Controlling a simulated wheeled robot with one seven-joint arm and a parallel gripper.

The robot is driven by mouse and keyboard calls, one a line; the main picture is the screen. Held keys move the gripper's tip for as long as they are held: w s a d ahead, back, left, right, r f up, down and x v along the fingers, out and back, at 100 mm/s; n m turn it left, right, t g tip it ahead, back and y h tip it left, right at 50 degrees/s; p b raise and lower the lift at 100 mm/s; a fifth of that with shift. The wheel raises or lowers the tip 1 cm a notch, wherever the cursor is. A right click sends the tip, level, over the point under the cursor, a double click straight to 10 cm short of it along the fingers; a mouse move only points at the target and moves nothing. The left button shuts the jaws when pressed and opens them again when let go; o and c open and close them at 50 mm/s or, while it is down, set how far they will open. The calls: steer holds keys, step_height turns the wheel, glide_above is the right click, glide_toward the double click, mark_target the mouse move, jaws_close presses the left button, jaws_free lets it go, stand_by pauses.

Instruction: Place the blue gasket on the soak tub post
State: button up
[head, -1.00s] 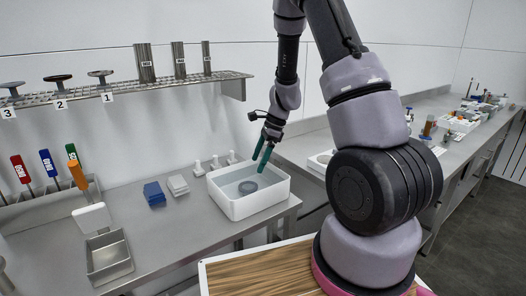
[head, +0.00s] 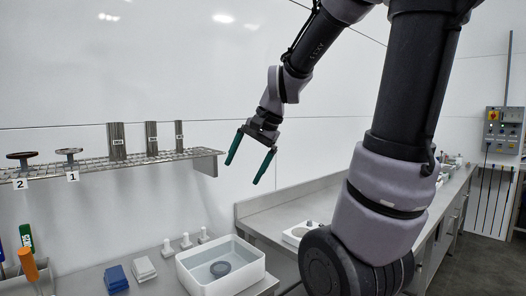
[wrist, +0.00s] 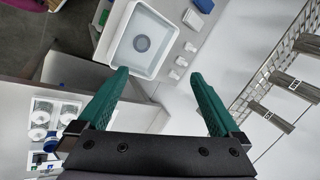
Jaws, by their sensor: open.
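The soak tub (head: 183,271) is a white box of clear liquid on the steel bench, low in the head view. In the wrist view, the tub lies beyond the fingertips (wrist: 160,73).
Blue pads (head: 116,278) and pale pads (head: 143,268) lie left of the tub. Small white pegs (head: 186,241) stand behind it. A perforated wall shelf (head: 100,165) holds metal cylinders and numbered stands at left. Another bench (head: 290,208) runs off to the right.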

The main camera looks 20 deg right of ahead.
steer(key=s+d+r+n+t+h, duration=0.1)
steer(key=s+r+n+t, duration=0.2)
steer(key=s, duration=0.6)
steer(key=shift+s+r+n+h, duration=0.3)
steer(key=shift+r+n+h, duration=0.1)
steer(key=shift+r+n, duration=0.7)
